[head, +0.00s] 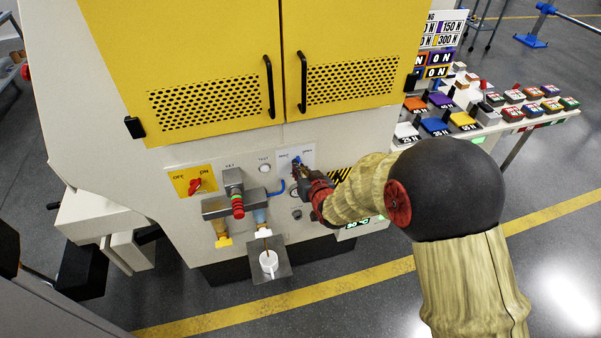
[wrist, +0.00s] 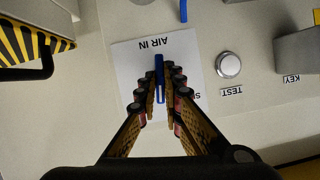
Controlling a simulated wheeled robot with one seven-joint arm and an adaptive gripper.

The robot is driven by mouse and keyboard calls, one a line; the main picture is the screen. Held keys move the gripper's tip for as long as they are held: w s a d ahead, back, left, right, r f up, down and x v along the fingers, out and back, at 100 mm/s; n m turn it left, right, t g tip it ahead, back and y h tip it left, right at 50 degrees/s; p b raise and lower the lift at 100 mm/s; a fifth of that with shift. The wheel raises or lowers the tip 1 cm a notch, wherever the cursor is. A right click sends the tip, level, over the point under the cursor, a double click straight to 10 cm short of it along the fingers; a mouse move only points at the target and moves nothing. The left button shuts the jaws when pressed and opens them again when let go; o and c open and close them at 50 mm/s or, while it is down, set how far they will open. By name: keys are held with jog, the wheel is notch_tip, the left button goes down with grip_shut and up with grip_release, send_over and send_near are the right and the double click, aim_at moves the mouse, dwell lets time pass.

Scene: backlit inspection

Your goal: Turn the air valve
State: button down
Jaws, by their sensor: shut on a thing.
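The air valve is a blue lever handle (wrist: 159,66) on a white plate (wrist: 125,62) marked "AIR IN" in the wrist view, where the lettering is upside down. The handle stands nearly upright in that picture. My gripper (wrist: 160,92) has its two fingers closed in on both sides of the handle, shut on it. In the head view my gripper (head: 304,174) is at the machine's front panel, below the white plate (head: 305,151). A bit of the blue handle (head: 296,160) shows at its tips; the rest is hidden by the fingers.
Left of the gripper are a round TEST button (head: 264,168), a grey key block (head: 233,181) with a red-green grip, and a red on/off knob (head: 195,185). A white cup (head: 268,261) stands on a small tray below. Yellow doors with black handles (head: 268,86) are above.

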jog(key=shift+s+a+f+n+t+h+p, duration=0.1)
jog(key=shift+n+t+h+p, duration=0.35)
jog(key=shift+n+h, duration=0.55)
jog(key=shift+w+a+r+n+t+h+p, duration=0.15)
jog(key=shift+n+h+p, duration=0.4)
jog(key=shift+n, duration=0.85)
jog(key=shift+s+a+f+n+t+h+p, duration=0.15)
jog(key=shift+n+t+h+p, duration=0.3)
jog(key=shift+n+h, duration=0.55)
jog(key=shift+n+y, duration=0.25)
jog(key=shift+n, duration=0.15)
jog(key=c, duration=1.9)
grip_release()
jog(key=v, duration=1.2)
